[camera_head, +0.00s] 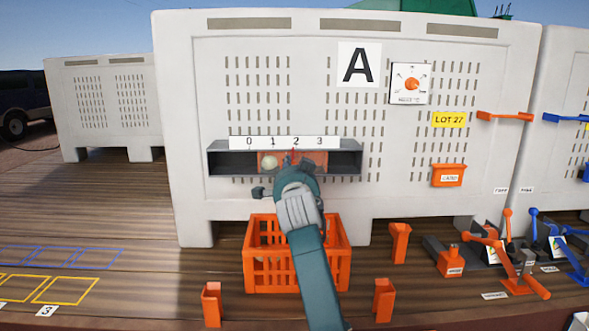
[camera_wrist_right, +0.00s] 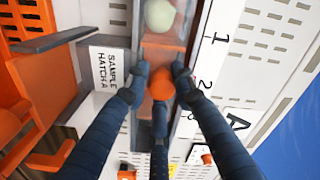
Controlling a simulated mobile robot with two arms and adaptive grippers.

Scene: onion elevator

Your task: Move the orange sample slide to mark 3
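The orange sample slide (camera_head: 318,160) sits in a grey channel (camera_head: 225,161) on the front of the white bin A. Above it runs a white scale strip (camera_head: 284,142) marked 0 to 3. A red pointer on the slide stands close to mark 2. A pale round onion (camera_head: 269,163) shows at the slide's left part, and also in the right wrist view (camera_wrist_right: 160,15). My right gripper (camera_head: 290,170) covers the slide's middle. In the wrist view its fingers (camera_wrist_right: 160,78) surround the slide's orange knob (camera_wrist_right: 161,87); whether they press on it is unclear. My left gripper is out of view.
An orange crate (camera_head: 257,240) stands on the wooden floor below the channel. An orange post (camera_head: 399,243) and several orange and blue levers stand to the right. A dial (camera_head: 411,84) and a yellow LOT 27 label (camera_head: 449,120) are on the bin. Floor at left is mostly clear.

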